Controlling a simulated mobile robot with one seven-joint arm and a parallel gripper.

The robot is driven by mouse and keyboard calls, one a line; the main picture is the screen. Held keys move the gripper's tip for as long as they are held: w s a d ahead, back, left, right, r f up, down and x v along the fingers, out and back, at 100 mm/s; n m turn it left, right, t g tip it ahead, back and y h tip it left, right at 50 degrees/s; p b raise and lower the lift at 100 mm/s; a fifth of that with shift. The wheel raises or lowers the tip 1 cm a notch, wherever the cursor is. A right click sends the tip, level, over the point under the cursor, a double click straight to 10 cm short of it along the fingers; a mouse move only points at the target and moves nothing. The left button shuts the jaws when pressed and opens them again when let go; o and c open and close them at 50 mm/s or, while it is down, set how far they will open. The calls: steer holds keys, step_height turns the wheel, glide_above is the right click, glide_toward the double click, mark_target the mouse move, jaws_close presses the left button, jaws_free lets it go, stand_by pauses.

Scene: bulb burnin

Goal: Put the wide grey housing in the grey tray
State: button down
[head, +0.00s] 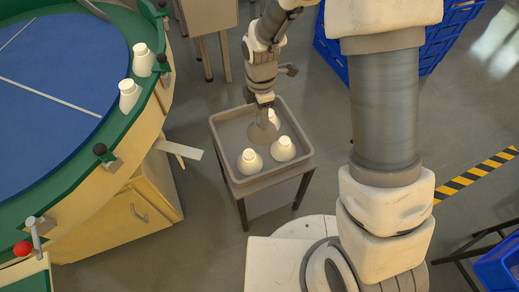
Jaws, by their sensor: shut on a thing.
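The grey tray (228,133) sits on a small dark-legged stand in the middle of the head view. My gripper (264,103) points down over the tray and is shut on the wide grey housing (262,132). The housing is upright, narrow at the top and broad at the bottom, inside the tray's outline. I cannot tell whether its base touches the tray floor. Two white housings (250,162) (283,149) stand in the tray in front of it. A third white one (274,117) is partly hidden behind the grey housing and gripper.
A round table with a blue top (60,90) and green rim stands at left, with two white housings (143,60) (130,95) on its rim. A blue crate (430,62) is at upper right. Another blue bin (500,268) is at lower right. Floor right of the tray is clear.

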mark_target(254, 125)
steer(key=f+n, duration=0.1)
steer(key=a+f+b, duration=0.1)
steer(key=f+n, duration=0.1)
steer(key=shift+s+a+n, duration=0.3)
steer(key=shift+s+a, duration=0.05)
steer(key=shift+a, duration=0.05)
steer(key=shift+w+a+f+b, duration=0.95)
steer(key=shift+w+a+f, duration=0.45)
steer(key=shift+f, duration=0.45)
steer(key=shift+w+a+f+b, duration=0.9)
steer(key=shift+w+a+f, duration=0.2)
steer(key=shift+w+f, duration=0.6)
steer(key=shift+w+a+f+b, duration=0.95)
steer(key=shift+w+a+f, duration=0.35)
steer(key=shift+f, duration=0.65)
steer(key=shift+f, duration=0.2)
steer(key=shift+c, duration=2)
jaws_free()
steer(key=shift+d, duration=0.1)
